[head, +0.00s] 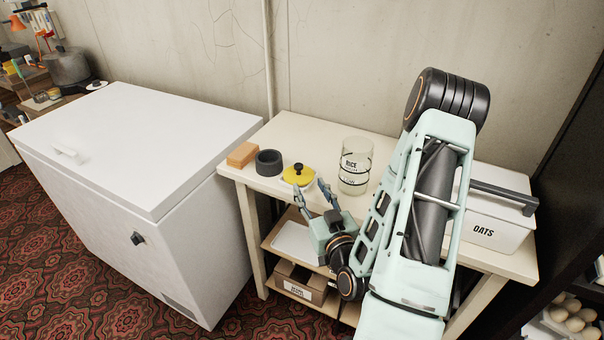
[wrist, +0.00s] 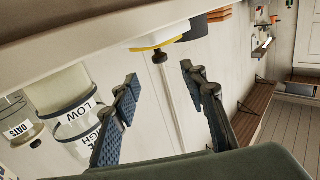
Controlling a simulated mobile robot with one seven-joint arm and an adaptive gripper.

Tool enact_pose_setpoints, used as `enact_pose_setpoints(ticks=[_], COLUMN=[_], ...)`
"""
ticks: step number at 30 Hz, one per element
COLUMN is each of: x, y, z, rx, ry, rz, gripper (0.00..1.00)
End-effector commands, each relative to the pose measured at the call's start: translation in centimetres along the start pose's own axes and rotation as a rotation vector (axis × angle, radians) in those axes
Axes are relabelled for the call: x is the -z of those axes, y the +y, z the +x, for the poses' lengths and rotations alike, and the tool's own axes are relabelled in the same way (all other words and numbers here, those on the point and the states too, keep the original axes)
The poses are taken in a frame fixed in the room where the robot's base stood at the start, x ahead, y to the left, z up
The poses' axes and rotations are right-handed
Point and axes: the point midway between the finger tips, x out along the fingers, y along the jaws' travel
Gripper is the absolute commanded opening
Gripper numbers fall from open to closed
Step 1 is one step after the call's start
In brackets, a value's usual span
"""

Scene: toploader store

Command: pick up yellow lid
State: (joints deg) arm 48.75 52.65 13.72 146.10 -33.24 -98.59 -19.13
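The yellow lid (head: 291,179), round and flat with a dark knob on top, lies on the cream table (head: 400,148) near its front edge. In the wrist view the lid (wrist: 148,47) shows edge-on, its dark knob (wrist: 159,57) pointing toward the space between my fingers. My gripper (head: 309,186) is open and empty, just in front of and to the right of the lid in the head view. In the wrist view my gripper (wrist: 159,78) has its blue-padded fingers spread wide, apart from the knob. Nothing hides the lid's knob.
A glass jar marked RICE (head: 354,177) stands right of the lid. A dark round piece (head: 269,163) and an orange block (head: 242,154) lie to its left. A white OATS box (head: 490,230) is at the right, a white chest (head: 130,140) at the left.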

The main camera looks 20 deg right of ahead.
Motion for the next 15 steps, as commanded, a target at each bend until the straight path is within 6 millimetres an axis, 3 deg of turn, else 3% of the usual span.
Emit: enact_pose_setpoints(ticks=[4, 15], x=[-0.2, -0.4], y=[0.2, 0.2], z=[0.2, 3.0], rx=[-0.004, -0.003], ry=[0.013, 0.013], rz=[0.004, 0.001], gripper=[0.4, 0.4])
